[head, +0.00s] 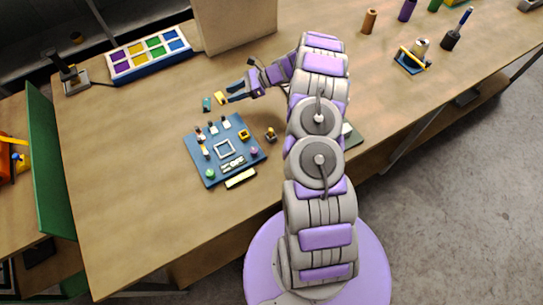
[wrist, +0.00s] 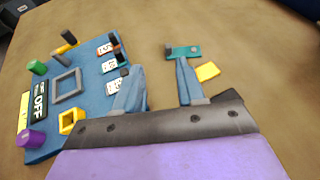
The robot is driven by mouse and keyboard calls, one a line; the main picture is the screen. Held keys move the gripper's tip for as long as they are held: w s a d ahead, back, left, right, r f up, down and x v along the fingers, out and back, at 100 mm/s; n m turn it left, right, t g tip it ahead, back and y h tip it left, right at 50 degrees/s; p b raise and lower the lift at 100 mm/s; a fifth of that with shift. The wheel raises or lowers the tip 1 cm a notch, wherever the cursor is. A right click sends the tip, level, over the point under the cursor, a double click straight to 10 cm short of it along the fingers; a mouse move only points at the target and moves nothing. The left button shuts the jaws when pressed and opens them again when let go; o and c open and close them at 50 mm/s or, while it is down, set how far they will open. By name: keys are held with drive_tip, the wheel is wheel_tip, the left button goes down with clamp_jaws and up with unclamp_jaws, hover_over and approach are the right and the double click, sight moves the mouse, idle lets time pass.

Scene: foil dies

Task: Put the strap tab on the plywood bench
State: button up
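The plywood bench (head: 130,205) carries a blue panel (head: 192,150) with a grey square frame, knobs, labels and small upright pieces; the panel also shows in the wrist view (wrist: 92,82). A teal piece with a dark end (head: 207,103) lies on the bench behind the panel. In the wrist view this teal piece (wrist: 186,52) is at the right fingertip; I cannot tell if they touch. A yellow block (wrist: 207,72) lies beside it. I cannot tell for sure which piece is the strap tab. My gripper (wrist: 156,72) is open, with nothing seen between its blue fingers.
A tray of coloured squares (head: 150,55) and a tan upright board (head: 235,25) stand at the back. A small dark and yellow piece (head: 270,134) stands right of the panel. Several tools and cylinders are at the far right. The bench left of the panel is clear.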

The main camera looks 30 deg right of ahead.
drive_tip(key=s+a+r+n+g+h, duration=0.3)
drive_tip(key=s+a+r+n+g, duration=0.3)
drive_tip(key=s+a+r+n, duration=0.8)
drive_tip(key=s+a+r+n+h, duration=0.1)
drive_tip(key=s+r+h, duration=0.15)
drive_tip(key=s, duration=0.35)
drive_tip(key=s+a+r+n+g+h, duration=0.1)
drive_tip(key=s+r, duration=0.3)
drive_tip(key=s, duration=0.2)
drive_tip(key=s+a+r+n+h, duration=0.1)
drive_tip(key=s+r+h, duration=0.15)
drive_tip(key=s, duration=0.35)
drive_tip(key=s+d+n+h, duration=0.1)
drive_tip(key=s+d+n, duration=0.1)
drive_tip(key=s, duration=0.5)
drive_tip(key=s+d+n+h, duration=0.2)
drive_tip(key=s+d, duration=0.2)
drive_tip(key=s, duration=0.3)
drive_tip(key=shift+s+d+r+n+t+h, duration=0.15)
drive_tip(key=shift+s+r+n+t+h, duration=0.15)
drive_tip(key=shift+s+n, duration=0.1)
drive_tip(key=shift+w+f, duration=0.1)
drive_tip(key=shift+d, duration=0.15)
